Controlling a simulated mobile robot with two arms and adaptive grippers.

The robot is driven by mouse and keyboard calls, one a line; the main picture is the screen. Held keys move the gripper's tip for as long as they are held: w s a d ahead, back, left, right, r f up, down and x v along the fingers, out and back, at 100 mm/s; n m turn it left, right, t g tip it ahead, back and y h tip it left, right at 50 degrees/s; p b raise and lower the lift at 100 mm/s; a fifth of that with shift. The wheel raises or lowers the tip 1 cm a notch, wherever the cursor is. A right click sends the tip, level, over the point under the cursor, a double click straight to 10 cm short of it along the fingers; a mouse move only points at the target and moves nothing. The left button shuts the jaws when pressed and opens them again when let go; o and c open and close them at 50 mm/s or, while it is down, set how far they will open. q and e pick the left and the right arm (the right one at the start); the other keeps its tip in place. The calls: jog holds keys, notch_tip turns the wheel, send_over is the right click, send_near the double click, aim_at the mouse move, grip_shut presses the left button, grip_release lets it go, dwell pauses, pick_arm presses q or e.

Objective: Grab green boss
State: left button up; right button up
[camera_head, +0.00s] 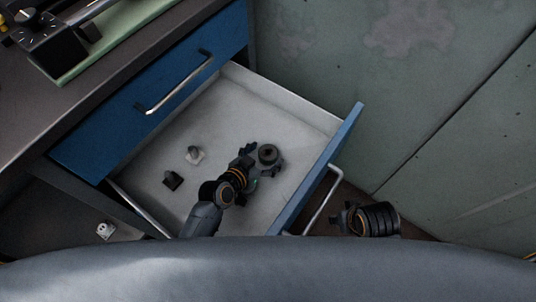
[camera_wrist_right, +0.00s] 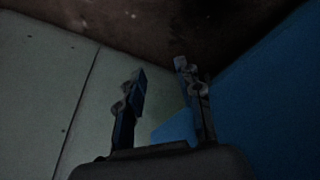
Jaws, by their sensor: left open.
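The blue-fronted drawer (camera_head: 225,95) is pulled open. My left gripper (camera_head: 261,160) reaches down into it, fingers spread. A round dark grey part (camera_head: 268,154) lies at its fingertips; I cannot tell whether they touch. A small green patch (camera_head: 255,183) shows just beside the gripper, mostly hidden; I cannot tell if it is the green boss. A light grey small part (camera_head: 194,154) and a dark small part (camera_head: 172,180) stand left of the gripper. My right gripper (camera_head: 345,217) is outside the drawer, right of its front; in the right wrist view (camera_wrist_right: 160,70) its fingers are apart and empty.
The drawer front (camera_head: 322,165) with its metal handle stands between my two grippers. A closed blue drawer (camera_head: 150,95) and the worktop (camera_head: 95,95) are at the left. A pale green wall (camera_head: 420,80) rises behind. A small white item (camera_head: 105,230) lies lower left.

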pick_arm(q)
jog(key=shift+c, duration=0.2)
jog(key=c, duration=1.4)
jog(key=shift+w, duration=0.1)
grip_shut()
jog(key=shift+r, duration=0.2)
